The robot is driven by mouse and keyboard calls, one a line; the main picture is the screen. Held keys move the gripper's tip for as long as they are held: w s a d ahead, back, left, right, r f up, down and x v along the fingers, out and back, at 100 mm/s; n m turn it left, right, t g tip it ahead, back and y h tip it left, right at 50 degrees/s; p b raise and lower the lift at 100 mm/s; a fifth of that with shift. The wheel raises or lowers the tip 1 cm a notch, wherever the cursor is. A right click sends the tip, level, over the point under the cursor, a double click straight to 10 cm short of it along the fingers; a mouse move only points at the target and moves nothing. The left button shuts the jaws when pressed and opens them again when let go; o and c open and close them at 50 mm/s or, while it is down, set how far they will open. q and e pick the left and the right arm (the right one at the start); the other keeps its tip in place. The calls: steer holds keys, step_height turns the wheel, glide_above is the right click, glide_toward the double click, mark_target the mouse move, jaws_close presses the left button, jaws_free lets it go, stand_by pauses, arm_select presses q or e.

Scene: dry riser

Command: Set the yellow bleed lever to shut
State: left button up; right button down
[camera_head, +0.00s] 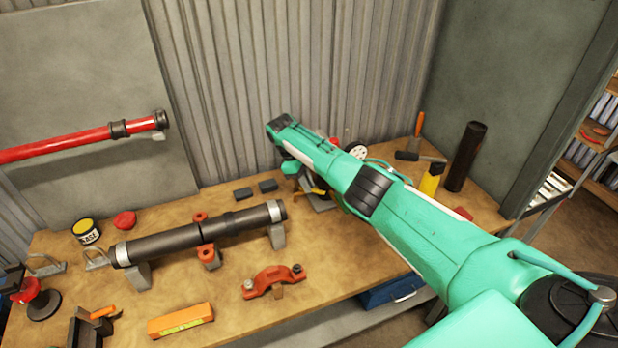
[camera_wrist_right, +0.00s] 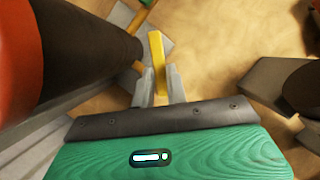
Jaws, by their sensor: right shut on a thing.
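The yellow bleed lever (camera_wrist_right: 156,50) shows in the right wrist view as a flat yellow bar. My right gripper (camera_wrist_right: 160,88) is shut on it, with one grey finger on each side and the bar's free end standing out beyond the fingertips. A dark pipe and a red body lie close to the left of the fingers. In the head view my turquoise right arm reaches over the bench from the right and hides most of the valve and the gripper. Only a small yellow piece (camera_head: 317,191) shows beneath it. My left gripper is not in view.
On the wooden bench a dark pipe (camera_head: 165,246) rests on supports, with a red clamp (camera_head: 273,281) in front. A yellow bottle (camera_head: 430,181) and a black cylinder (camera_head: 465,157) stand right of my arm. A red pipe (camera_head: 75,142) runs along the wall.

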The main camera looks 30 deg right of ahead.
steer(key=shift+a+m, duration=0.15)
steer(key=shift+m, duration=0.55)
steer(key=shift+m+y, duration=0.3)
steer(key=shift+y, duration=0.1)
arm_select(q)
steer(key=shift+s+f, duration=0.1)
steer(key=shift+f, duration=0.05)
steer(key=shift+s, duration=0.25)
arm_select(e)
steer(key=c, duration=1.4)
jaws_free()
arm_select(q)
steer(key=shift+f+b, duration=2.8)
steer(key=shift+b, duration=0.05)
arm_select(e)
steer(key=v, duration=1.3)
steer(key=shift+w+a+r+g, duration=0.2)
steer(key=shift+w+r+g, duration=0.05)
steer(key=shift+w+g, duration=0.05)
steer(key=shift+c, duration=0.3)
